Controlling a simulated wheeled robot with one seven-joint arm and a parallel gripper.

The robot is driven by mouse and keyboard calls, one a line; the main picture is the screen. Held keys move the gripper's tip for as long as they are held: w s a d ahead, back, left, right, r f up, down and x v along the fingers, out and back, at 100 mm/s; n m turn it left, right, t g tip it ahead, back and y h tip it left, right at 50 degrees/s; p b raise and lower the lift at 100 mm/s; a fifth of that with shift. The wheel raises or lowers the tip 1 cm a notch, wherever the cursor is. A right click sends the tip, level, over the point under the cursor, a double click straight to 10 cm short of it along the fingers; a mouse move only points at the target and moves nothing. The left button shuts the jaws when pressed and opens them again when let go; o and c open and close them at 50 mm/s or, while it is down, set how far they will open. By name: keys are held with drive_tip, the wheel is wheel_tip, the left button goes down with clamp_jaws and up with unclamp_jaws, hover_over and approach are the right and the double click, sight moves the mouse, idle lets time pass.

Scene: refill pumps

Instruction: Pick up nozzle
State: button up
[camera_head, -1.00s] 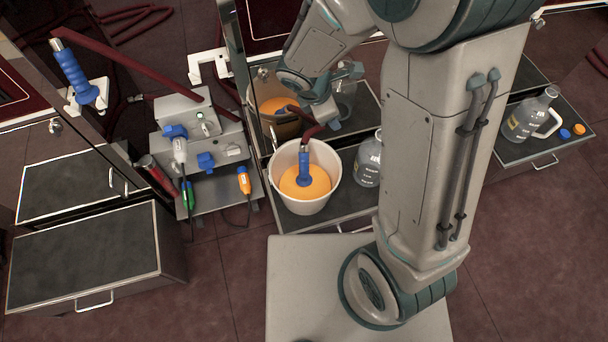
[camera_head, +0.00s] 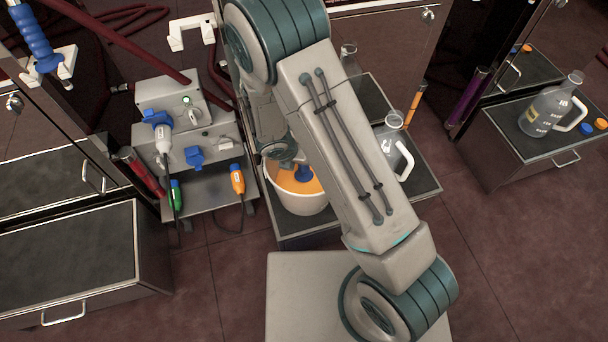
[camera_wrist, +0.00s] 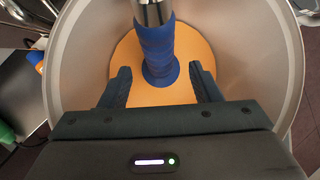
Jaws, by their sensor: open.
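A blue nozzle (camera_head: 303,173) stands in a white bucket (camera_head: 296,203) that holds orange liquid (camera_head: 311,184). In the wrist view the nozzle (camera_wrist: 157,48) has a ribbed blue grip, a silver upper part and a wider blue base on the orange surface. My gripper (camera_wrist: 160,76) is open, with one finger on each side of the nozzle's lower part and visible gaps to both. The wrist view also shows the bucket's pale inner wall (camera_wrist: 270,60). In the head view my arm hides most of the gripper and part of the bucket.
Another blue nozzle (camera_head: 36,40) hangs in a white holder at the upper left. A grey pump unit (camera_head: 180,120) with plugs stands left of the bucket. A clear jug (camera_head: 396,148) stands to the bucket's right, another jug (camera_head: 545,112) farther right. Open drawers (camera_head: 70,255) jut out.

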drive_tip(key=b+x, duration=0.1)
drive_tip(key=x, duration=0.2)
drive_tip(key=b+x, duration=0.2)
drive_tip(key=x, duration=0.1)
drive_tip(key=shift+s+f, duration=0.1)
drive_tip(key=shift+f, duration=0.3)
drive_tip(key=shift+r, duration=0.1)
clamp_jaws()
wheel_tip(320, 180, up, 10)
drive_tip(key=p, duration=0.6)
drive_tip(key=shift+r, duration=0.2)
wheel_tip(320, 180, up, 12)
drive_tip(key=p, duration=1)
drive_tip(key=shift+f, duration=0.2)
